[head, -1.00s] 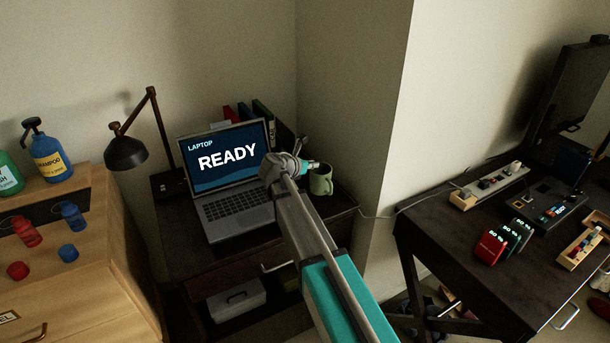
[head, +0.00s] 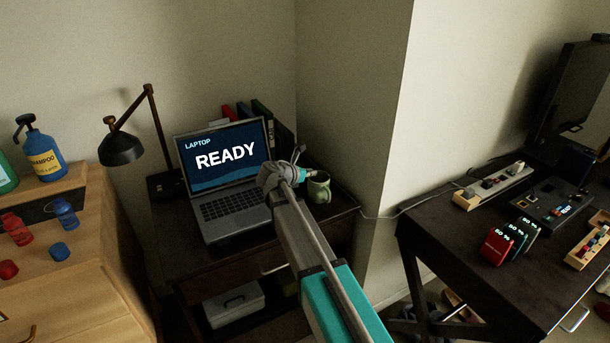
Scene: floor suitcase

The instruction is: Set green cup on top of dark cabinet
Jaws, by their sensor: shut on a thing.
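The green cup (head: 320,189) is upright at the back right of the dark cabinet (head: 338,209), to the right of the laptop. My gripper (head: 309,174) is at the cup's left side near its rim and is shut on it. The fingers are small here and partly hidden by my wrist. The cup appears at the level of the cabinet top; I cannot tell whether its base touches the surface.
An open laptop (head: 228,160) fills the middle of the cabinet top, with a lamp (head: 122,149) at left and binders (head: 262,112) behind. A wall corner stands close behind and right of the cup. A dark desk (head: 468,262) is at right.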

